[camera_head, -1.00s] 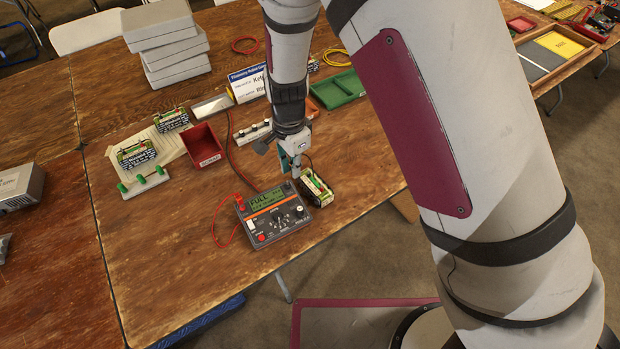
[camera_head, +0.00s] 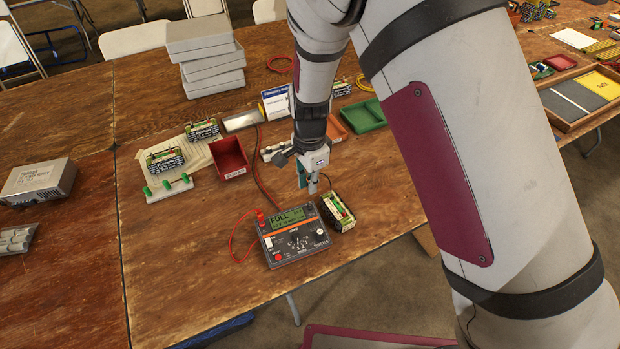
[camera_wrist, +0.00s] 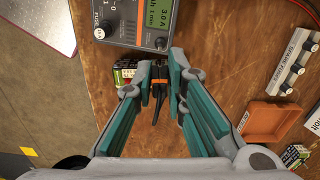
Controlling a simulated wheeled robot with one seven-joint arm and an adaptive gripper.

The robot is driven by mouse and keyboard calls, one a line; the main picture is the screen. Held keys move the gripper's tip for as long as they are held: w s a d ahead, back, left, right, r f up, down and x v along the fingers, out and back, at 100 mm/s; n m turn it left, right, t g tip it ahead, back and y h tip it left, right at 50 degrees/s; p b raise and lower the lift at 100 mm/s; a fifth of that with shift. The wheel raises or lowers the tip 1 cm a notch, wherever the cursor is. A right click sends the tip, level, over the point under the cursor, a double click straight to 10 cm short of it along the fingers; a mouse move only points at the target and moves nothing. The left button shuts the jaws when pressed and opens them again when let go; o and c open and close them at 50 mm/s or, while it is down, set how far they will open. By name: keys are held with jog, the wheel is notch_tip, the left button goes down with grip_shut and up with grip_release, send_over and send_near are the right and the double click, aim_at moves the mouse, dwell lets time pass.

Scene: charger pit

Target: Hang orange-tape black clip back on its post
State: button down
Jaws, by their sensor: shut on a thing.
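In the wrist view, my gripper (camera_wrist: 160,70) is shut on a black clip (camera_wrist: 157,92) with a band of orange tape across it. The clip lies between the teal finger pads. In the head view, my gripper (camera_head: 312,187) is above the table, just behind the meter (camera_head: 292,240) and beside a green-and-black battery pack (camera_head: 338,211); the clip is too small to make out there. The pack (camera_wrist: 125,74) shows partly behind a finger in the wrist view. The meter's display reads FULL. I cannot tell which post belongs to the clip.
A white strip with black knobs (camera_wrist: 294,62) and an orange tray (camera_wrist: 276,122) lie to the right in the wrist view. A red scrap bin (camera_head: 231,158), a strip with green posts (camera_head: 169,187) and two more packs stand left. The table's front edge is close.

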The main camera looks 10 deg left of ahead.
jog(key=shift+f+b, duration=0.85)
jog(key=shift+f, duration=2.25)
jog(key=shift+f, duration=0.2)
dwell(0.4)
jog(key=c, duration=1.5)
grip_release()
jog(key=shift+c, duration=0.2)
jog(key=shift+o, duration=1)
jog(key=shift+r+p, duration=0.1)
jog(key=shift+p, duration=0.2)
jog(key=shift+r+p, duration=1.65)
jog(key=shift+r, duration=2)
